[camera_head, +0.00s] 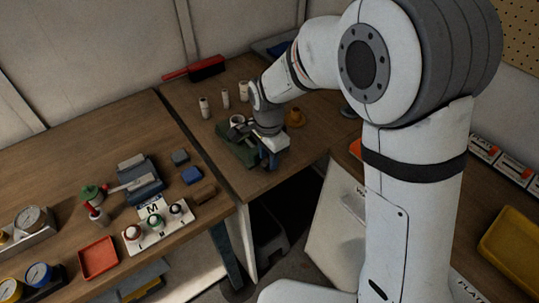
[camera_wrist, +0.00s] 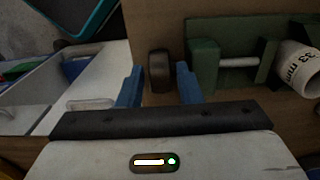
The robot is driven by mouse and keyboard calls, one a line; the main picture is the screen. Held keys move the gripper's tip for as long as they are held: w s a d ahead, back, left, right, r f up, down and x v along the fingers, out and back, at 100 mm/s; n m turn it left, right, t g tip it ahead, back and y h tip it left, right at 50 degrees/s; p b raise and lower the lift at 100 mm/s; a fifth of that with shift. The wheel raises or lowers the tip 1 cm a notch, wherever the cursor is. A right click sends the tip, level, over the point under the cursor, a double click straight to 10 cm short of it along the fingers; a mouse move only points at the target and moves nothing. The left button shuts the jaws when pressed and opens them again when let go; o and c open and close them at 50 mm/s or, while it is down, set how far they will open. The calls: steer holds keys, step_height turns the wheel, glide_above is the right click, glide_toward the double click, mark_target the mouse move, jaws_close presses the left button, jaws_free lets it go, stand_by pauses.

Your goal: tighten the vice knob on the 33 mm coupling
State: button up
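The green vice (camera_wrist: 204,62) lies at the upper right in the wrist view, with a pale screw rod (camera_wrist: 238,62) between its parts. The white coupling (camera_wrist: 300,68), marked 33 mm, sits at the vice's right end. The dark round vice knob (camera_wrist: 159,70) is left of the vice. My gripper (camera_wrist: 160,82) is open, with one blue finger on each side of the knob and a small gap at both. In the head view the vice (camera_head: 232,152) is partly hidden by my gripper (camera_head: 268,158), at the table's front edge.
A red brush-like item (camera_head: 206,68) lies at the back. A button panel (camera_head: 160,225) and a red tray (camera_head: 98,258) are on the left table.

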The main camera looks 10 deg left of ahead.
steer(key=c, duration=0.6)
steer(key=shift+d, duration=0.15)
jaws_close()
steer(key=shift+w+d+g+y+p, duration=0.1)
steer(key=shift+w+g+y+p, duration=0.1)
steer(key=shift+g+y, duration=0.3)
steer(key=shift+w+d+g+y+p, duration=0.15)
steer(key=shift+g+y, duration=0.25)
steer(key=shift+g, duration=0.2)
steer(key=g+y, duration=0.2)
steer(key=w+g+y, duration=0.1)
steer(key=g, duration=0.1)
steer(key=shift+w+d+f+y, duration=0.1)
steer(key=shift+d+f+y, duration=0.2)
steer(key=shift+d, duration=0.1)
steer(key=g+y, duration=0.2)
steer(key=f+g, duration=0.1)
steer(key=shift+w+d+y, duration=0.3)
steer(key=shift+y, duration=0.1)
steer(key=shift+w+d+f+g+y, duration=0.1)
steer(key=shift+f+g+y, duration=0.1)
steer(key=shift+g+y, duration=0.4)
steer(key=shift+f+g+y, duration=0.2)
steer(key=shift+g+y, duration=0.2)
steer(key=shift+g, duration=0.3)
